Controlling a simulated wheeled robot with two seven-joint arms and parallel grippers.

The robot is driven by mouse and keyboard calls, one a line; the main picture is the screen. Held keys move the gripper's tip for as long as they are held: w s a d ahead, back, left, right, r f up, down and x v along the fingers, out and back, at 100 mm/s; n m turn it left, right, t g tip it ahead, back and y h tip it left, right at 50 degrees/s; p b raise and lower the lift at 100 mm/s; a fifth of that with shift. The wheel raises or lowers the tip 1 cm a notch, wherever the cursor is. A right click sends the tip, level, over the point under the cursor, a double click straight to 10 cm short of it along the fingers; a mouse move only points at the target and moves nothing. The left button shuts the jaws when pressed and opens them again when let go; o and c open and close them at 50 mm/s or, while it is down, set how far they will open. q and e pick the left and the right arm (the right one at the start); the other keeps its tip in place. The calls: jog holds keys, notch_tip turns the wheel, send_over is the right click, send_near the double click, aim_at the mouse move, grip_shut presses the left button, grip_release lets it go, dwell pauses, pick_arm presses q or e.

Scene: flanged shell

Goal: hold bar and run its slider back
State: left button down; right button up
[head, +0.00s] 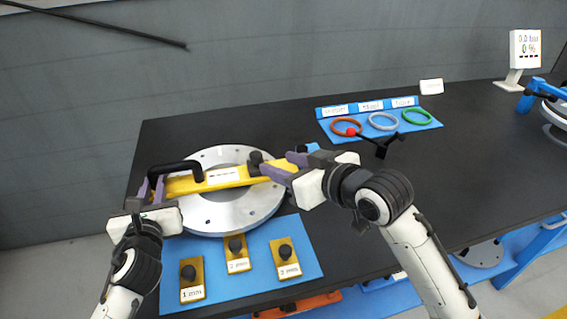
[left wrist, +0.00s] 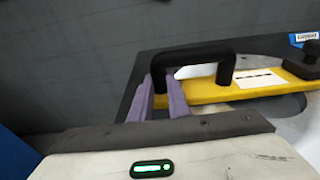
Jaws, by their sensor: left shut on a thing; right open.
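The yellow bar (head: 222,177) lies across the round silver flange (head: 232,215); it also shows in the left wrist view (left wrist: 205,92). A black arched handle (head: 178,166) stands on its left end. My left gripper (head: 152,186) is shut on the handle's left leg, which sits between its purple fingers in the left wrist view (left wrist: 163,95). The slider's black knob (head: 255,159) stands on the bar right of its white label. My right gripper (head: 282,165) is open at the bar's right part, just right of the knob. Its fingers partly hide the bar's right end.
A blue mat (head: 255,262) in front holds several brass plates with black knobs. A blue rack (head: 425,124) with red, grey and green rings stands at the back. A black tool with a red ball (head: 383,146) lies near my right gripper. The table's right is mostly clear.

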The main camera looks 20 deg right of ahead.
pick_arm(q)
jog(key=c, duration=1.6)
grip_release()
jog(key=shift+r, duration=0.1)
